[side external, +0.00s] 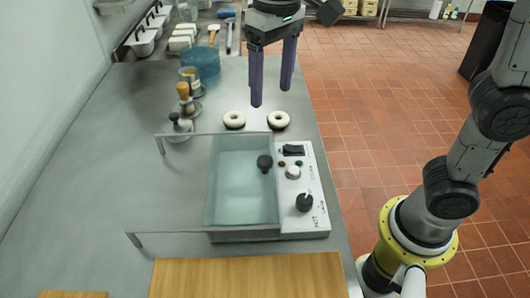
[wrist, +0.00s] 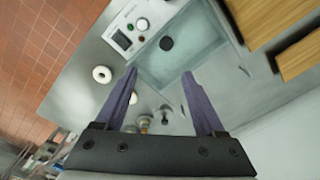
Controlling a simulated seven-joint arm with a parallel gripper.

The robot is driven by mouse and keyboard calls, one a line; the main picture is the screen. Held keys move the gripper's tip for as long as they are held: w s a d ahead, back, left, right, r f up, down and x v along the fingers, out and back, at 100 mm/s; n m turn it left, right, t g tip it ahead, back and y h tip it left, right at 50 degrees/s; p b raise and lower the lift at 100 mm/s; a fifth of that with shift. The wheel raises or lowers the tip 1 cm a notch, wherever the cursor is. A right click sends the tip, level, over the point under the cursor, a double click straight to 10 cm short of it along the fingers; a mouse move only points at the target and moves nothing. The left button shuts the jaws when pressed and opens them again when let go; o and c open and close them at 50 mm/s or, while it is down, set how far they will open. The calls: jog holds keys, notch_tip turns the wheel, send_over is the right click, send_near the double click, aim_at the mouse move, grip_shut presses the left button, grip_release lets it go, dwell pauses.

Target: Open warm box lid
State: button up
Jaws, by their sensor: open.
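The warm box (side external: 240,190) stands on the steel counter with a pale, see-through top. A black knob (side external: 265,163) sits on its lid near the right edge; the lid looks shut. In the wrist view the box (wrist: 188,55) and knob (wrist: 166,43) lie ahead of the fingertips. My gripper (side external: 271,97) is open and empty, high above the counter and behind the box. In the wrist view its two purple fingers (wrist: 159,73) are spread wide and touch nothing.
A control panel (side external: 301,190) with a dial and switch adjoins the box's right side. Two bagels (side external: 234,120) lie behind it. Several jars and tools (side external: 184,100) stand back left. A thin metal rail (side external: 180,231) is at left, and a wooden board (side external: 250,278) in front.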

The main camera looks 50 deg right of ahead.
aim_at(265, 160)
jog(key=shift+n, duration=0.3)
jog(key=f, duration=0.5)
jog(key=a+f, duration=0.1)
jog(key=f, duration=0.9)
jog(key=shift+a+f, duration=0.15)
jog(key=shift+a, duration=0.15)
grip_shut()
dwell(0.6)
